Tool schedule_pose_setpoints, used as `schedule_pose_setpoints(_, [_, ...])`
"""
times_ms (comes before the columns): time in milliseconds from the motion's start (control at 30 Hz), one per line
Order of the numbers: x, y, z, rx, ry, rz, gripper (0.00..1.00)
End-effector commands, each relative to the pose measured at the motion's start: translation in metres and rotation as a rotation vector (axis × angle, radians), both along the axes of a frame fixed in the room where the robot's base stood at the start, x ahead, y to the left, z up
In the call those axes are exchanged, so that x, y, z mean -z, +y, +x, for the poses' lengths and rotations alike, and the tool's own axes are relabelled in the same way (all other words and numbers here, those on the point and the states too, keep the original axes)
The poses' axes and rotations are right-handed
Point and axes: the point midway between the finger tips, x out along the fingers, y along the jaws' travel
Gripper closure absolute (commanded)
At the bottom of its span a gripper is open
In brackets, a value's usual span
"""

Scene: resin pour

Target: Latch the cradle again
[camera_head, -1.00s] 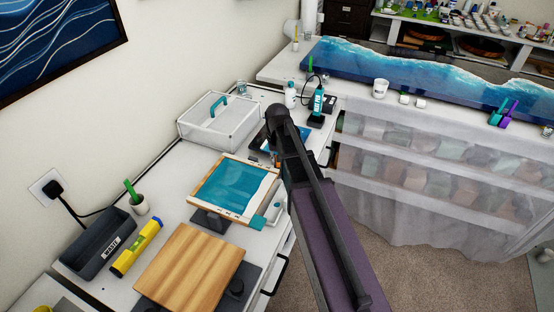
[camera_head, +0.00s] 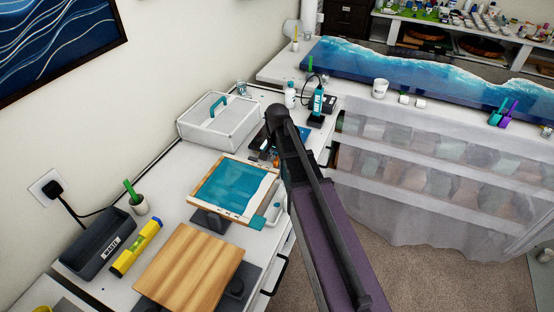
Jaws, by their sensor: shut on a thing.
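The cradle (camera_head: 214,221) stands on the white bench on a dark foot. It carries a wood-edged panel (camera_head: 230,187) with blue resin and a pale shoreline along its right side. A teal tab (camera_head: 257,222) sits at the panel's near right corner. My gripper (camera_head: 275,157) is at the panel's far right edge, mostly hidden by my dark arm; only small dark and orange parts show. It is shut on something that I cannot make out. I cannot tell which part is the latch.
A clear lidded box (camera_head: 218,128) with a teal handle stands behind the cradle. A wooden board (camera_head: 190,267), a yellow level (camera_head: 136,248) and a dark waste bin (camera_head: 98,242) are in front and left. A teal heat tool (camera_head: 318,105) stands at the back.

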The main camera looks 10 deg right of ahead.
Motion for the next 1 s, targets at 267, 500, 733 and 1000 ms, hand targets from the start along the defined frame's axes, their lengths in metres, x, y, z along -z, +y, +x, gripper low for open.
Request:
schedule_pose_setpoints(267, [0.0004, 0.0004, -0.0014, 0.003, 0.003, 0.001, 1.00])
schedule_pose_setpoints(500, [0.0003, 0.0003, -0.0010, 0.002, 0.002, 0.000, 0.43])
schedule_pose_setpoints(733, [0.0001, 0.0001, -0.0006, 0.002, 0.001, 0.000, 0.43])
schedule_pose_setpoints(1000, [0.0001, 0.0000, -0.0003, -0.022, 0.001, 0.001, 0.43])
